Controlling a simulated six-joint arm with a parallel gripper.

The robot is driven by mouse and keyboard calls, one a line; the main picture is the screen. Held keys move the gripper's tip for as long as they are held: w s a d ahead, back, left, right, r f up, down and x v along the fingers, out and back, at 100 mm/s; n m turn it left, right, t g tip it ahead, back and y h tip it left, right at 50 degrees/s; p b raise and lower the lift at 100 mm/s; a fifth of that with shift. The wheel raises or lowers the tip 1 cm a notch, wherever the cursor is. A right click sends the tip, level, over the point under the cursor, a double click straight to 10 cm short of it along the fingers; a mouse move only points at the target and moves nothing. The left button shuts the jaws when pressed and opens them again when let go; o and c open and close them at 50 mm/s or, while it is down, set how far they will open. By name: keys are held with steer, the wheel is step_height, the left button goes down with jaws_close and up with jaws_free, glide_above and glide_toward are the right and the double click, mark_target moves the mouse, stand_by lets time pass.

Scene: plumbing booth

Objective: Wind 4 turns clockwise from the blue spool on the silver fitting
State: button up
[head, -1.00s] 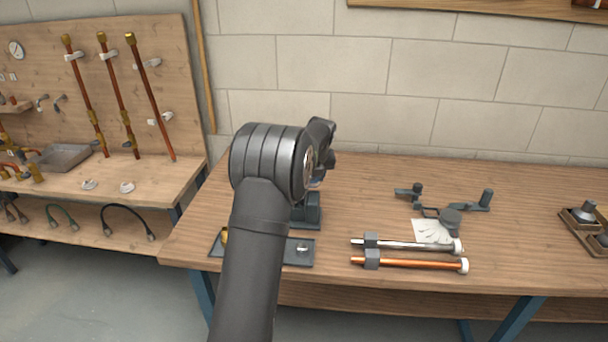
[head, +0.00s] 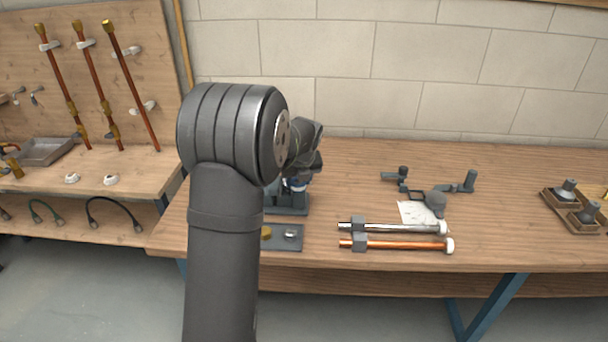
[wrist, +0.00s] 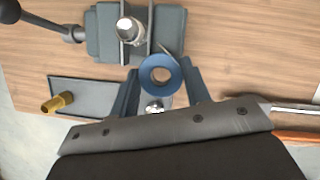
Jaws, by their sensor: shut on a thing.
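My gripper (wrist: 159,88) is shut on the blue spool (wrist: 148,83), a ring with a pale open centre held between its two fingers. A silver fitting (wrist: 131,30) stands in the jaws of a blue-grey vise (wrist: 170,30), just up and left of the spool in the wrist view. The spool looks apart from the fitting.
A dark tray (wrist: 85,88) in front of the vise holds a brass fitting (wrist: 58,102) and a second silver piece (wrist: 154,107). The vise handle (wrist: 40,22) sticks out left. A chrome pipe (head: 400,228) and a copper pipe (head: 400,244) lie right.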

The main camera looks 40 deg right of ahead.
steer(key=w+a, duration=0.2)
steer(key=w, duration=0.1)
steer(key=w+a, duration=0.3)
steer(key=shift+w+a, duration=0.2)
steer(key=shift+w, duration=0.1)
steer(key=w, duration=0.1)
steer(key=w+d, duration=0.2)
steer(key=w, duration=0.1)
steer(key=s+d, duration=0.5)
steer(key=d, duration=0.5)
steer(key=s+a+r, duration=0.2)
steer(key=s+r, duration=0.2)
steer(key=r, duration=0.3)
steer(key=shift+s+a, duration=0.3)
steer(key=shift+a, duration=0.05)
stand_by(0.5)
